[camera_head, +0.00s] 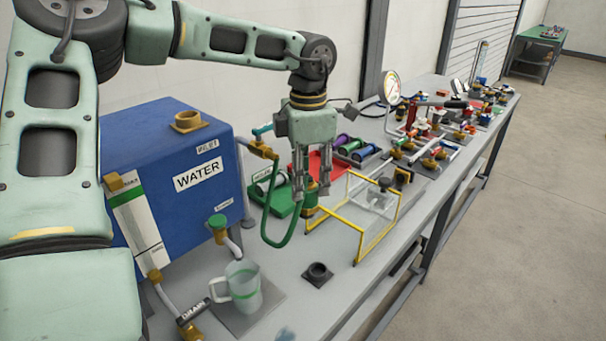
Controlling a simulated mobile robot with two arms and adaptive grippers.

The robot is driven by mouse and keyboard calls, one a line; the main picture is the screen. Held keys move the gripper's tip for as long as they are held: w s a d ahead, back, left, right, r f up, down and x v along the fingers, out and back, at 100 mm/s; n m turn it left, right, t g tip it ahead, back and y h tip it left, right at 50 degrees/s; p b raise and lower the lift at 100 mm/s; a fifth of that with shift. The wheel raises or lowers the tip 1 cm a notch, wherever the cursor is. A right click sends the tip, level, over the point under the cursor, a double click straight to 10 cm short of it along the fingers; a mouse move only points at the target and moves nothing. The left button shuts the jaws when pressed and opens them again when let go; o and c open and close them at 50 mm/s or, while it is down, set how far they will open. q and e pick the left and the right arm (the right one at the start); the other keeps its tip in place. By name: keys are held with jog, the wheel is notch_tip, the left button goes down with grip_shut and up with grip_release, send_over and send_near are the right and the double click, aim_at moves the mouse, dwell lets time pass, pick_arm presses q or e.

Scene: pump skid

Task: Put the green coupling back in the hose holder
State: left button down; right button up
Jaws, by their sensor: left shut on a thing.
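My left gripper (312,186) points down over the table, its fingers shut around the green coupling (309,197). The coupling shows green and brass between and below the fingertips, partly hidden by them. A green hose (276,243) hangs in a loop between a brass valve on the blue tank and the coupling. A dark round socket (318,271) on a square plate, which looks like the hose holder, stands empty on the table, in front of and below the gripper. My right gripper is not in view.
A yellow wire frame (378,243) stands just right of the gripper. The blue water tank (181,150) is at left. The table around the socket is clear.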

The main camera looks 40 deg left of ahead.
pick_arm(q)
notch_tip(320, 180, down, 13)
jog(key=w+d+m+b, duration=0.1)
jog(key=w+d+b, duration=0.1)
jog(key=b, duration=0.7)
jog(key=shift+w+r, duration=0.15)
